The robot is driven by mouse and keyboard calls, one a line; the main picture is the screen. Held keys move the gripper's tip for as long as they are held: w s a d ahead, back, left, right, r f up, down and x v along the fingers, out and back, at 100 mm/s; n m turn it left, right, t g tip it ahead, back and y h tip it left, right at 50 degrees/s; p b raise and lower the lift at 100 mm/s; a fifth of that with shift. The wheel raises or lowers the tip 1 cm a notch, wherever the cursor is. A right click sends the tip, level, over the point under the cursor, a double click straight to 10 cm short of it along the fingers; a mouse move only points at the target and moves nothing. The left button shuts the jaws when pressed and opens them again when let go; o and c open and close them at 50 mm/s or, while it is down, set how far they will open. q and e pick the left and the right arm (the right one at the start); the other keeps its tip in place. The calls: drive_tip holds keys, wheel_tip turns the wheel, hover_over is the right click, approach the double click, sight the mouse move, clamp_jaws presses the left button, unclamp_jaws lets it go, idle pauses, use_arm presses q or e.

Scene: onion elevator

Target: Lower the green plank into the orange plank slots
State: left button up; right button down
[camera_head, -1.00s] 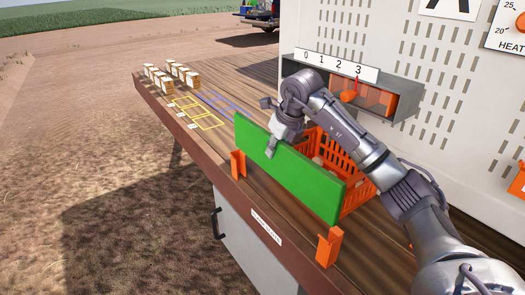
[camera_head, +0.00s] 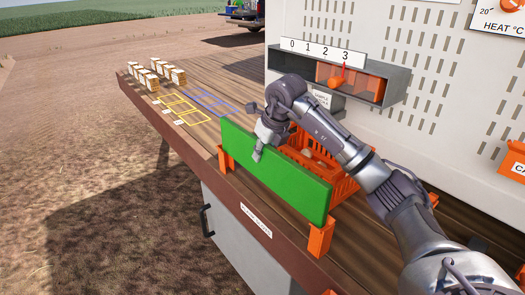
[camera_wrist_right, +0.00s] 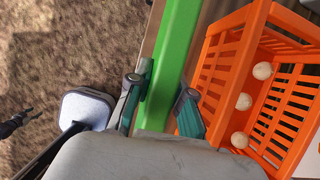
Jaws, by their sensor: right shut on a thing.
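The long green plank (camera_head: 285,178) stands on edge along the front of the wooden table. My right gripper (camera_head: 260,146) is shut on its top edge, left of its middle; in the right wrist view the fingers (camera_wrist_right: 160,106) sit on both sides of the plank (camera_wrist_right: 180,35). One orange plank slot (camera_head: 225,160) is at the plank's left end, the other (camera_head: 320,238) at its right end. The plank's lower right corner overlaps the top of the right slot; how deep it sits is hidden.
An orange crate (camera_head: 345,188) stands just behind the plank; pale round onions (camera_wrist_right: 243,101) lie in it in the right wrist view. A grey box with a 0–3 scale (camera_head: 398,80) is on the wall behind. Small wooden boxes (camera_head: 150,80) stand at the table's far left.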

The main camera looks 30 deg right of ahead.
sight(263, 176)
drive_tip(key=shift+d+f+b, duration=0.1)
drive_tip(key=shift+f+b, duration=0.3)
drive_tip(key=shift+f, duration=0.3)
drive_tip(key=shift+f+b, duration=0.8)
drive_tip(key=shift+f, duration=0.4)
drive_tip(key=shift+f+b, duration=1.5)
drive_tip(key=shift+f, duration=0.75)
drive_tip(key=c, duration=1)
unclamp_jaws()
drive_tip(key=shift+o, duration=0.2)
